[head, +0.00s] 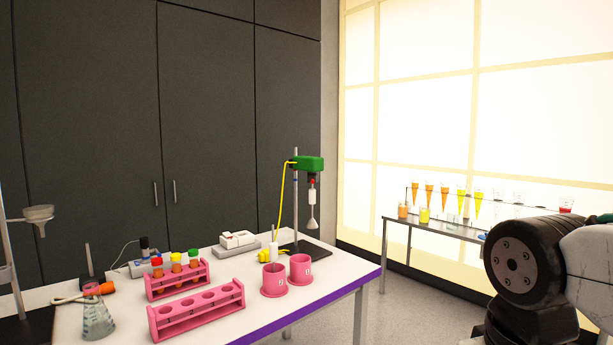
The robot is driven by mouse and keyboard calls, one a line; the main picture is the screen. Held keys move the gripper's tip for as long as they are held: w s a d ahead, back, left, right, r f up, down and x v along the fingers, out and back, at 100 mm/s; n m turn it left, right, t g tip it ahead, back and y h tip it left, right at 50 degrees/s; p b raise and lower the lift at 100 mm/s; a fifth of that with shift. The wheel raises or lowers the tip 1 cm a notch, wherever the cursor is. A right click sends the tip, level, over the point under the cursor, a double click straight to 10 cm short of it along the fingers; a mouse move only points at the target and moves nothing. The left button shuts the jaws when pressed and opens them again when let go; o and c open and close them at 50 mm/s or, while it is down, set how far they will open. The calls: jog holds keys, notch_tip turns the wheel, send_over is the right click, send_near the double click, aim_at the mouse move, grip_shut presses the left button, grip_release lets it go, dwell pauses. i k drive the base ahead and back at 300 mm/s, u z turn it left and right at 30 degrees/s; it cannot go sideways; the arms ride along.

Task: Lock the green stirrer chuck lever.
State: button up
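The green stirrer (308,163) is clamped near the top of a thin upright stand (295,215) at the far right end of the white table. Its chuck (312,180) hangs just under the green body and shows a small red part. A pale shaft with a cone-shaped end (312,222) hangs below it. The lever on the chuck is too small to make out, so its position cannot be told. My gripper is not in view; only part of my arm shows at the right edge, well apart from the stirrer.
Two pink cups (301,270) stand in front of the stirrer stand. Pink racks (197,312), one with capped tubes, and a flask (97,318) are further left. A glass shelf (440,230) with orange and yellow samples stands at right. Floor shows between table and shelf.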

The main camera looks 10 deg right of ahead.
aim_at(312, 178)
jog(key=k, duration=0.6)
jog(key=u, duration=0.55)
jog(key=i, duration=1.4)
jog(key=u, duration=0.3)
